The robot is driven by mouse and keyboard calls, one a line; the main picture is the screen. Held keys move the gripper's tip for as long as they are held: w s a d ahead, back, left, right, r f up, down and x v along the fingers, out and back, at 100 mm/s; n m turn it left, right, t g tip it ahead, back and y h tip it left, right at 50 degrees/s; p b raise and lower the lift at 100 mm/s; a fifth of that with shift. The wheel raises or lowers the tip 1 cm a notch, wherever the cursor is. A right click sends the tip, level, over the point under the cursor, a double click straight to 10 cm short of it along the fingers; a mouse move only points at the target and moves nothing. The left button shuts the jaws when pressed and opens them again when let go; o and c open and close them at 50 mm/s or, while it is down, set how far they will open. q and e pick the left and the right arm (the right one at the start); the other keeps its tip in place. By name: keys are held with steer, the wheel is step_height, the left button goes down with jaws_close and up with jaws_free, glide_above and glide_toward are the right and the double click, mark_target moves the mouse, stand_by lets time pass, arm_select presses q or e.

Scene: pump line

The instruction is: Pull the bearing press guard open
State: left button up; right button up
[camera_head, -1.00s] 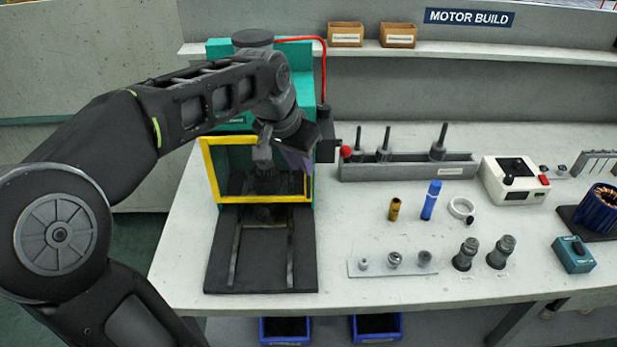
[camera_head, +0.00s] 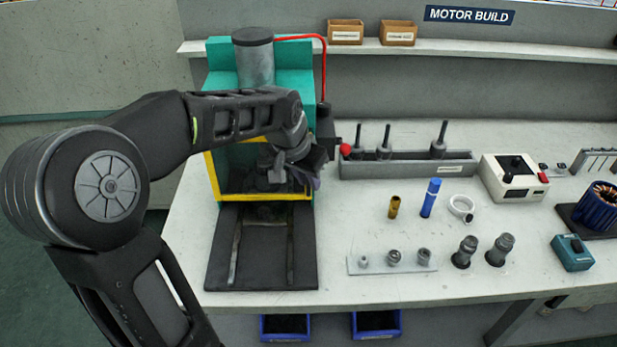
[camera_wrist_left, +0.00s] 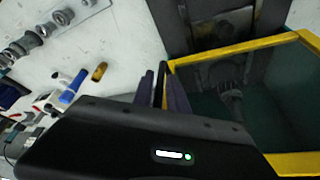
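The bearing press (camera_head: 222,60) is a teal housing with a grey cylinder on top, at the left of the bench. Its guard (camera_head: 235,197) is a yellow-framed clear panel across the front, partly hidden by my left arm. In the left wrist view the guard (camera_wrist_left: 235,47) fills the right side. My left gripper (camera_head: 312,178) is at the guard's right edge. In the wrist view its fingers (camera_wrist_left: 160,80) stand apart on either side of a thin dark upright bar, which looks like the guard's handle. Contact is not clear. My right gripper is not in view.
A dark plate with rails (camera_head: 262,250) lies before the press. A grey rack with upright pins (camera_head: 410,165) stands to the right. A brass sleeve (camera_head: 394,207), a blue marker-like cylinder (camera_head: 430,200) and a metal parts strip (camera_head: 392,264) lie on the bench nearby.

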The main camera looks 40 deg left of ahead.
arm_select(q)
jaws_close()
stand_by(1.4)
